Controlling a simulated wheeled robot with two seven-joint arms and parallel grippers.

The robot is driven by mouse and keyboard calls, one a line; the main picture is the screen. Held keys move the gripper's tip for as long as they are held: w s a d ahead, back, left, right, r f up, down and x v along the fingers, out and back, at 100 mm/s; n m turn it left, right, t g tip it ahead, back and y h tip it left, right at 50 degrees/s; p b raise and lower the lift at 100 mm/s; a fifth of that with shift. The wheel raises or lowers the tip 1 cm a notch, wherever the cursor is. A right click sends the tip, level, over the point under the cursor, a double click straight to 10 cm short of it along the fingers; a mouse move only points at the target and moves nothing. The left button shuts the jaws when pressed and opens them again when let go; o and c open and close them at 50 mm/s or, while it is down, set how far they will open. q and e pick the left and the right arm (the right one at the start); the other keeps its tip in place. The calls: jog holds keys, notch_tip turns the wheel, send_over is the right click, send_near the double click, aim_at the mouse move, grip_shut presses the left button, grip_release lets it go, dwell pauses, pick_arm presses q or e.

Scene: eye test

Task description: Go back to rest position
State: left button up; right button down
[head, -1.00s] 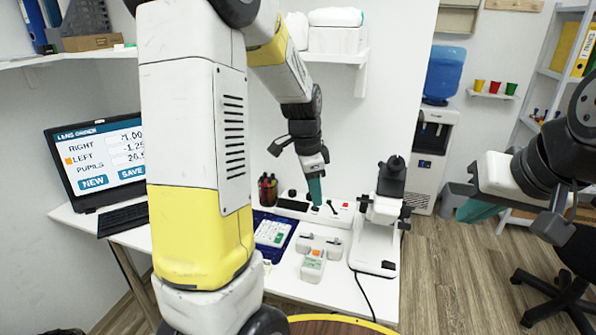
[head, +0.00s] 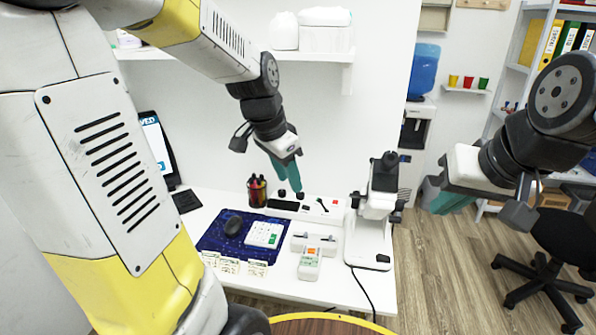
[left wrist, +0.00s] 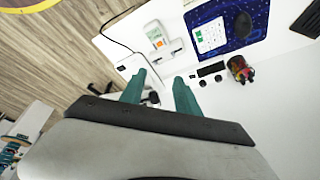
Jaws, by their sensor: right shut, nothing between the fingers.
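My left gripper (head: 290,189) has teal fingers and points down over the back of the white table (head: 240,288), in front of the wall. In the left wrist view its two fingers (left wrist: 160,80) stand apart with nothing held between them. My right gripper (head: 447,203) is at the right of the head view, clear of the table, with its teal fingers shut and empty. My left arm fills the left side of the head view and hides part of the laptop screen (head: 155,145).
A microscope (head: 379,225) stands on the table's right side. A wall shelf (head: 330,56) is behind my left arm. An office chair (head: 563,240) stands at the right.

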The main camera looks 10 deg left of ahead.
pick_arm(q)
jog(key=s+r+n+t, duration=0.1)
jog(key=s+r+n, duration=0.2)
jog(key=s, duration=0.3)
jog(key=s+r+n+t, duration=0.2)
jog(key=s+r+n, duration=0.1)
jog(key=s, duration=0.4)
jog(key=shift+d+n, duration=0.3)
jog(key=shift+n, duration=0.6)
